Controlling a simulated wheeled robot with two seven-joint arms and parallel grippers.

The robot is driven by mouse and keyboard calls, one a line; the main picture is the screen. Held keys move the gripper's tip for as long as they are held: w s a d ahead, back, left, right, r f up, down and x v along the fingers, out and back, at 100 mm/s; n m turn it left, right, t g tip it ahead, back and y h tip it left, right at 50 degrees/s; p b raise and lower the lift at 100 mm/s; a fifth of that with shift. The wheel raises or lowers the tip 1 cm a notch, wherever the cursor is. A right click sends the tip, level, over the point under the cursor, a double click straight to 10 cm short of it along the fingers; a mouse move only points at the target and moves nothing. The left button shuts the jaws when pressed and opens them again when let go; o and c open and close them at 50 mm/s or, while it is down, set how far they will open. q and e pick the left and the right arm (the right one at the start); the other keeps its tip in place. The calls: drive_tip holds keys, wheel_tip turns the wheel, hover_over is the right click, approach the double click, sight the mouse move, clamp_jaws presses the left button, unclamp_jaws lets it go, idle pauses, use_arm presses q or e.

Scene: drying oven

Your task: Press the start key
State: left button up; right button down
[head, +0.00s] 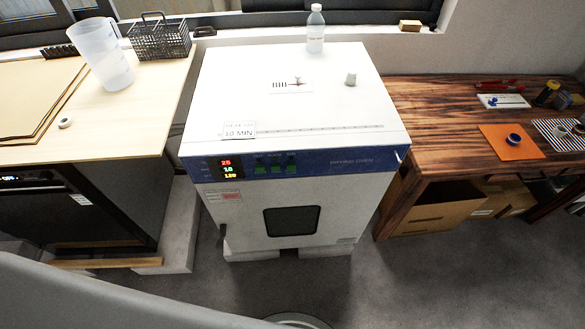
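The drying oven (345,210) is a white box standing between two tables, with a blue control strip (330,161) along the top of its front. A display (227,169) with red, green and yellow digits is at the strip's left end. To its right are several green keys (277,169) with small labels above them, too small to read, so I cannot tell which is the start key. The oven door with its dark window (291,221) looks shut. Neither gripper is in view.
The left table holds a jug (101,55) and a wire basket (159,38). The right wooden table (430,103) holds small items, with cardboard boxes (432,210) beneath.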

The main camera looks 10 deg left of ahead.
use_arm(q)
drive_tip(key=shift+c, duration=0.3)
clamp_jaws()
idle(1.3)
